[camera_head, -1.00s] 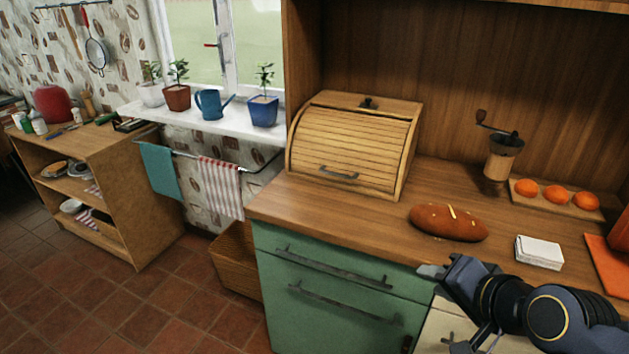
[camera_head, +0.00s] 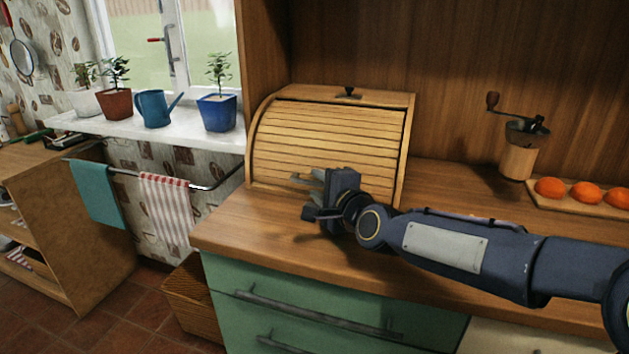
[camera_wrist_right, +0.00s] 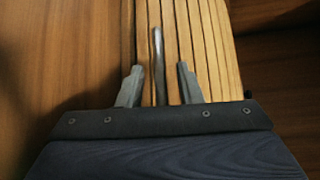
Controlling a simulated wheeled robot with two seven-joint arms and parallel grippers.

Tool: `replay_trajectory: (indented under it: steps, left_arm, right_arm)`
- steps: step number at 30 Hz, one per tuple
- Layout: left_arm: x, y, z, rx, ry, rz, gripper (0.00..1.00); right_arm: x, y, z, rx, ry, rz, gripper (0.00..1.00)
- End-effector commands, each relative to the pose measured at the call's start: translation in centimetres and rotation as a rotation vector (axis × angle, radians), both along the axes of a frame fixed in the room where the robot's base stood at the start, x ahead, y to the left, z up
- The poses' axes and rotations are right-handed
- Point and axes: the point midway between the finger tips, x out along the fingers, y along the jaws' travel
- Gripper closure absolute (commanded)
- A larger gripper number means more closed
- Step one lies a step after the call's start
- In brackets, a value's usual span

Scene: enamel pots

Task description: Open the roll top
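The roll top (camera_head: 325,141) is a slatted wooden shutter on a wooden bread box (camera_head: 398,165) on the counter, and it is down. My right gripper (camera_head: 308,180) is in front of its lower part and hides the handle in the head view. In the right wrist view the dark bar handle (camera_wrist_right: 158,52) runs between the two spread fingers of my right gripper (camera_wrist_right: 160,85). The fingers are open, with a gap on either side of the handle. I cannot tell how far the handle's end reaches between them. My left gripper is not in view.
A coffee grinder (camera_head: 519,150) and a board with oranges (camera_head: 585,192) stand on the counter at right. Potted plants and a blue watering can (camera_head: 153,107) line the windowsill at left. The counter's front edge runs below my arm.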

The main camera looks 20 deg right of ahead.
Motion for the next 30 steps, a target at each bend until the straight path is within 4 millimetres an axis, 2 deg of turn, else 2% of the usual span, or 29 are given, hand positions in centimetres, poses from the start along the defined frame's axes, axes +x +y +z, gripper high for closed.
replay_trajectory:
  steps: [6,14,21,30]
  left_arm:
    - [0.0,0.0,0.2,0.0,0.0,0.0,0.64]
    - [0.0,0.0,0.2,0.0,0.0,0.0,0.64]
    - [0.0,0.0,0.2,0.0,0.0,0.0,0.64]
    - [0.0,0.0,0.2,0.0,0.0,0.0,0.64]
  right_arm:
    - [1.7,0.3,-0.3,-0.001,-0.001,0.0,0.68]
    - [1.8,0.3,-0.3,-0.002,-0.001,-0.001,0.68]
    - [1.8,0.4,-0.3,-0.002,0.0,0.0,0.99]
    - [1.8,0.4,-0.3,-0.001,0.0,0.0,1.0]
